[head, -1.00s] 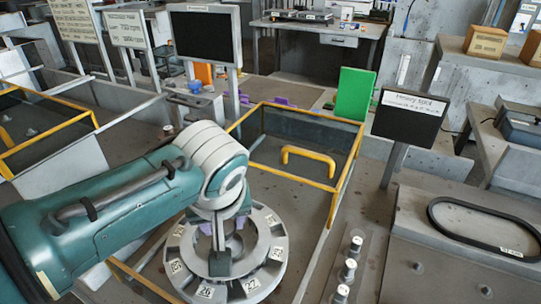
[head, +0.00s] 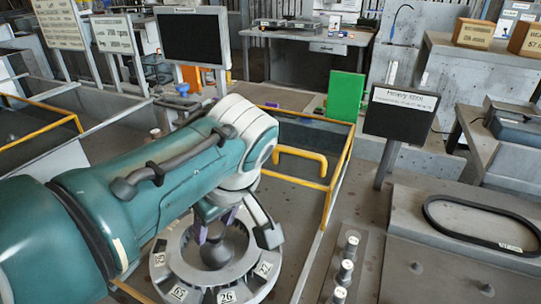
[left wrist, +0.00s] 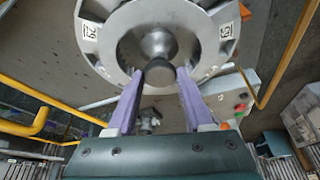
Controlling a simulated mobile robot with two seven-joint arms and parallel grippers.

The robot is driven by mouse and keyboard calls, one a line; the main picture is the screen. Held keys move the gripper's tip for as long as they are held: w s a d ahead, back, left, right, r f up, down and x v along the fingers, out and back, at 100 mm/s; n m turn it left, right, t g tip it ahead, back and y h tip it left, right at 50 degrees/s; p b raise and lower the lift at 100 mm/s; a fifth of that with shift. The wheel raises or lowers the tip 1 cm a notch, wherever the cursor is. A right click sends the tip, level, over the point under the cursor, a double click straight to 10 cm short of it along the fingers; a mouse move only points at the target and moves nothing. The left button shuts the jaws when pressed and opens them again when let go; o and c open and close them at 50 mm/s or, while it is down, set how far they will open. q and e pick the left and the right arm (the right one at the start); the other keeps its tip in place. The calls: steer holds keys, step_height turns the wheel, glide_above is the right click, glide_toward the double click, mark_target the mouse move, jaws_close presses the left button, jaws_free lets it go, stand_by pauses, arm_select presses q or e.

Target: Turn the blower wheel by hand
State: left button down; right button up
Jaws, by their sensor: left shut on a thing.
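The blower wheel (head: 243,281) is a grey ring with numbered tags, lying flat at the lower middle of the head view. Its rounded metal hub (head: 215,256) rises in the centre. My left gripper (head: 216,236) reaches down over the hub with its purple fingers. In the left wrist view the wheel (left wrist: 107,42) fills the top, and my left gripper (left wrist: 159,76) is shut on the hub's dark end (left wrist: 158,73), a finger on each side. My forearm and wrist hide the far part of the wheel in the head view. My right gripper is not in view.
A yellow-railed enclosure (head: 342,165) stands behind the wheel. To the right are a row of metal pegs (head: 346,270), a black sign on a post (head: 398,112) and a bench with a black belt loop (head: 432,220). A green panel (head: 345,97) stands farther back.

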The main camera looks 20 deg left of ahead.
arm_select(q)
steer(key=shift+c, duration=1.5)
jaws_free()
steer(key=shift+r, duration=0.1)
steer(key=shift+r, duration=0.25)
steer(key=p+v, duration=0.2)
steer(key=v, duration=0.7)
steer(key=shift+d+r, duration=0.1)
steer(key=shift+d, duration=0.05)
